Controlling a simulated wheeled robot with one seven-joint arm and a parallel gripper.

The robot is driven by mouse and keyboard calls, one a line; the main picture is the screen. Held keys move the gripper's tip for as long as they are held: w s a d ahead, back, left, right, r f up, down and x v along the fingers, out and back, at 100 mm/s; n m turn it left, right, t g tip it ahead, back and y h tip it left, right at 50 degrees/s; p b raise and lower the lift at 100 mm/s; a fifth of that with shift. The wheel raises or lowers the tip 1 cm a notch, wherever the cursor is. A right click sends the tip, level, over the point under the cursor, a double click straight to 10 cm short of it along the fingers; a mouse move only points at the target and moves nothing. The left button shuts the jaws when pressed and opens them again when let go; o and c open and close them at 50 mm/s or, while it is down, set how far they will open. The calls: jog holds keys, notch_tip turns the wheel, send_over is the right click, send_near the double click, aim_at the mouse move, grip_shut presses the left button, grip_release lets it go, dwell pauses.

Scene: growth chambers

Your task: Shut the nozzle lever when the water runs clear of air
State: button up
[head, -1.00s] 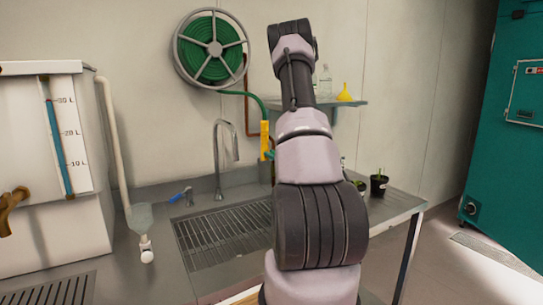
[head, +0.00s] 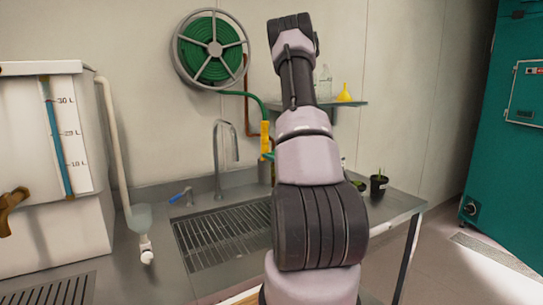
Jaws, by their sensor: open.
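A yellow nozzle (head: 265,137) is upright at the end of a green hose (head: 244,94), at the back right of the sink. A small teal-green piece shows at its lower end, partly behind my arm. I cannot tell if it is the lever or how it is set. A grey cup-like holder (head: 265,173) stands below the nozzle. I see no water stream, and whether air is in the water cannot be told. My arm rises through the middle of the view. My gripper does not show; the arm hides the area behind it.
A hose reel (head: 213,50) hangs on the wall. The sink (head: 215,235) has a grated bottom, a tall faucet (head: 217,160) and a blue-handled tap (head: 181,196). A white tank (head: 40,220) stands left. A shelf (head: 350,104) holds a yellow funnel (head: 344,93). A potted plant (head: 378,187) stands at right.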

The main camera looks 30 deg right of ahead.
jog(key=s, duration=1)
jog(key=shift+r, duration=0.25)
